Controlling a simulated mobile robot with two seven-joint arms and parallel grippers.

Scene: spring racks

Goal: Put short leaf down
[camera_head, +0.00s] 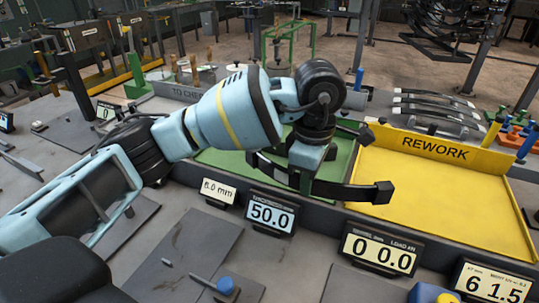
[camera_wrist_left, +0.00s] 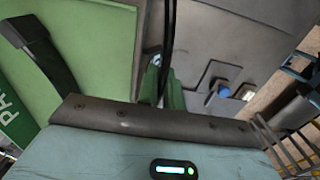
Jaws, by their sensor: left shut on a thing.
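In the left wrist view the leaf (camera_wrist_left: 168,45) shows nearly edge-on as a thin dark strip. The green tray (camera_wrist_left: 95,45) is left of it, with a partly cut-off green sign (camera_wrist_left: 12,120). My right gripper is out of view.
Several curved leaves (camera_head: 435,112) rest on a rack behind the REWORK tray. Displays reading 50.0 (camera_head: 270,213) and 00.0 (camera_head: 378,249) stand in front of the trays. A blue knob (camera_head: 225,286) is on the bench front. Colored pegs (camera_head: 515,130) stand at right.

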